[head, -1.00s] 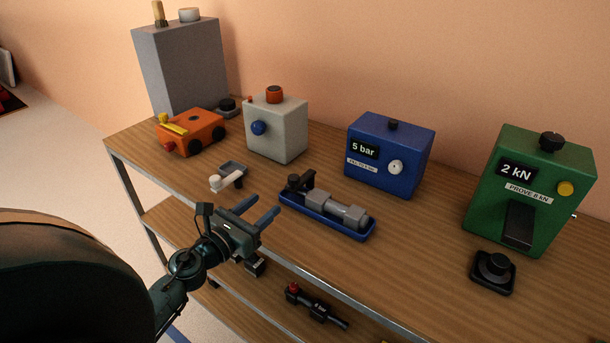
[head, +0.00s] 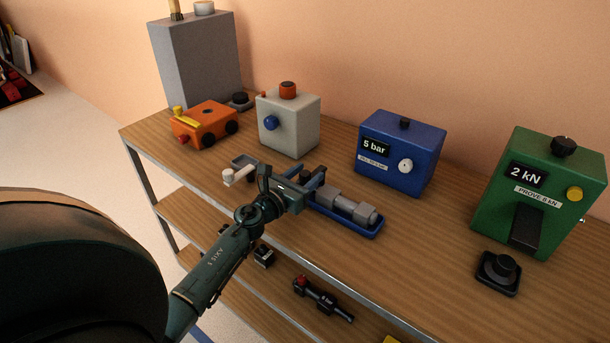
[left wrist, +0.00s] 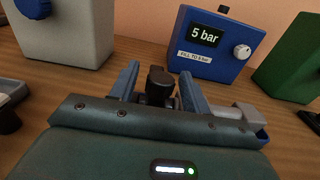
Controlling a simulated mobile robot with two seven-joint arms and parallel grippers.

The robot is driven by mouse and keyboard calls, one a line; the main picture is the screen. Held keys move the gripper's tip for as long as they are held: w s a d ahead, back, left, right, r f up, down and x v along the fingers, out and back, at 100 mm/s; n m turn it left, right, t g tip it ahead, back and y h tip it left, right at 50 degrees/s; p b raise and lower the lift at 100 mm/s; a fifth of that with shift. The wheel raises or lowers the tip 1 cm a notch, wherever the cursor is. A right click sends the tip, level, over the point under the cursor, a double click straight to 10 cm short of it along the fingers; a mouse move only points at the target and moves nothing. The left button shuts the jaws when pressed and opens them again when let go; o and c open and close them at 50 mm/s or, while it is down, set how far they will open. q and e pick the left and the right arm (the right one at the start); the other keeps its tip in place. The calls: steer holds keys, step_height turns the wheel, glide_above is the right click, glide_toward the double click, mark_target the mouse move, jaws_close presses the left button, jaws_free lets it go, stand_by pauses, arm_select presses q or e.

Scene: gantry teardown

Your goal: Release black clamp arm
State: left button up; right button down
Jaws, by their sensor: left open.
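The black clamp arm (left wrist: 160,82) shows in the left wrist view as a dark knob-topped piece between my two blue fingers. It belongs to the left end of a blue tray (head: 362,229), which holds a grey cylindrical part (head: 346,205). In the head view, my gripper mostly hides the clamp arm. My left gripper (head: 305,173) is open, with its fingers on either side of the clamp; whether they touch it, I cannot tell. My right gripper is not in view.
A white-handled small tray (head: 238,173) is just left of my gripper. Behind stand an orange box (head: 205,124), a pale box (head: 290,128) and a blue "5 bar" box (head: 402,150). A green "2 kN" box (head: 545,190) stands right. Bare wood lies right of the blue tray.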

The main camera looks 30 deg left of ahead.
arm_select(q)
steer(key=shift+c, duration=0.6)
steer(key=c, duration=0.9)
jaws_close()
